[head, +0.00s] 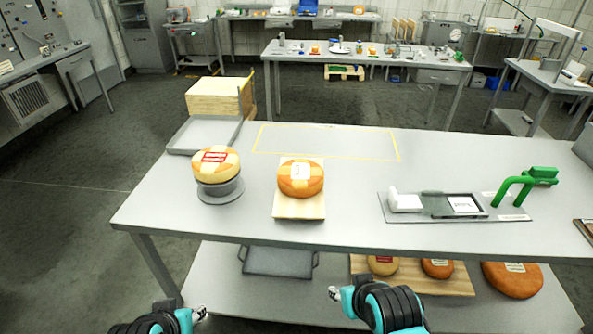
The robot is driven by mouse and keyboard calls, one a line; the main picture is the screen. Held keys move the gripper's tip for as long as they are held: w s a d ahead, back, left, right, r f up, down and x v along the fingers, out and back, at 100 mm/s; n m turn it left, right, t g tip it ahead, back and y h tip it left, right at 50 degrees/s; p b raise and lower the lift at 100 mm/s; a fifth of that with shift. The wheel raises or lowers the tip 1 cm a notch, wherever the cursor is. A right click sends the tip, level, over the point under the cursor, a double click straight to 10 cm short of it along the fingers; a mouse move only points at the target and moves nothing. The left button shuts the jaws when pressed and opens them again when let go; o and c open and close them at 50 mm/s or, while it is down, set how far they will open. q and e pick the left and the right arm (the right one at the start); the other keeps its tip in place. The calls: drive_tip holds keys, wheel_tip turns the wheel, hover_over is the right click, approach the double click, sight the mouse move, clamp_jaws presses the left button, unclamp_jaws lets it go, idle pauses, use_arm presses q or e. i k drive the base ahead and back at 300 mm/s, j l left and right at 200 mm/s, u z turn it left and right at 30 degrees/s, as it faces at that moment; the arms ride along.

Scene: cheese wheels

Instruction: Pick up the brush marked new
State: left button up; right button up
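No brush with a readable "new" mark can be made out in the head view. A grey tray (378,214) on the right of the table holds a white block-like object (405,202) and a dark frame with a white label (464,205); the label's writing is too small to read. I cannot tell whether either is a brush. My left gripper (201,313) is low at the bottom left, in front of the table. My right gripper (335,293) is low near the bottom middle, also in front of the table. Both are apart from the tray, and their fingers are too small to judge.
A cheese wheel (216,165) sits on a round grey stand; another (300,178) sits on a wooden board (299,207). A green bent fixture (525,182) stands at right. An empty tray (205,134) lies back left. A yellow-outlined area (330,143) is clear. More cheeses (511,279) lie on the lower shelf.

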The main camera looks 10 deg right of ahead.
sight(542, 176)
drive_tip(key=z, duration=1.9)
drive_tip(key=u, duration=1.1)
drive_tip(key=i+l, duration=0.1)
drive_tip(key=l, duration=0.35)
drive_tip(key=i+l, duration=0.1)
drive_tip(key=l, duration=0.35)
drive_tip(key=u, duration=0.05)
